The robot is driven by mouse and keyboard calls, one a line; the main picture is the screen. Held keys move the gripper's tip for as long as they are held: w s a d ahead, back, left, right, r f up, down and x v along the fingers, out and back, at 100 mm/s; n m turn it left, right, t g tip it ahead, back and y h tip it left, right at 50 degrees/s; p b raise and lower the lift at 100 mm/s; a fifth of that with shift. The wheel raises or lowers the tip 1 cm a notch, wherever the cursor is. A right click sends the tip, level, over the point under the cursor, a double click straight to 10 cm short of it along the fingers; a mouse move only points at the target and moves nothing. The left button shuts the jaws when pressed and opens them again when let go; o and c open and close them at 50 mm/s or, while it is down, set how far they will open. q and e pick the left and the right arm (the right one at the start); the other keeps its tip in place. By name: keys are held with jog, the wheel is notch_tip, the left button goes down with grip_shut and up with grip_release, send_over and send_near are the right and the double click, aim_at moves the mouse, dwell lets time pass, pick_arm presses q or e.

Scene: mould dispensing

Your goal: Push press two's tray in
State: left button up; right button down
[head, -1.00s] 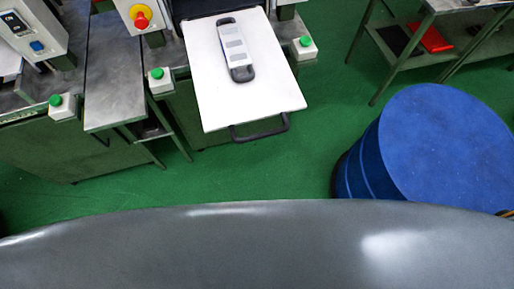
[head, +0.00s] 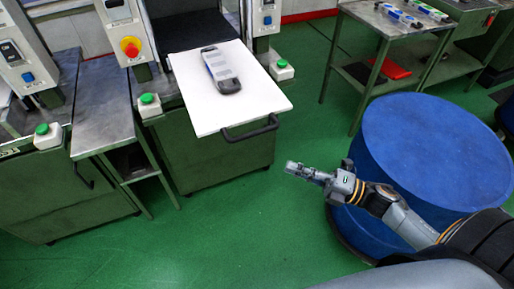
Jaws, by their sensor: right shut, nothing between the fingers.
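Press two's tray (head: 256,98) is a white slab pulled out of the press, with a black bar handle (head: 250,130) along its front edge. A grey and black mould (head: 221,70) lies on it. My right gripper (head: 291,167) is shut and empty. It is held to the right of and nearer than the handle, apart from it, over the green floor beside the blue drum. My left gripper is not in view.
A big blue drum (head: 433,145) stands at the right, close to my right arm. A metal side table (head: 100,108) and green push buttons (head: 281,70) flank the tray. A worktable (head: 385,22) stands at the back right. Green floor in front of the tray is clear.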

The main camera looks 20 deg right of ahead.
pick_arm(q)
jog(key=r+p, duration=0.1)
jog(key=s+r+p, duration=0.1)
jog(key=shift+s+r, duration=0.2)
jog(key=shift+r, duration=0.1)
pick_arm(e)
jog(key=w+a+r, duration=0.1)
jog(key=w+a, duration=0.5)
jog(key=w, duration=0.3)
jog(key=shift+r, duration=0.4)
jog(key=shift+w, duration=0.1)
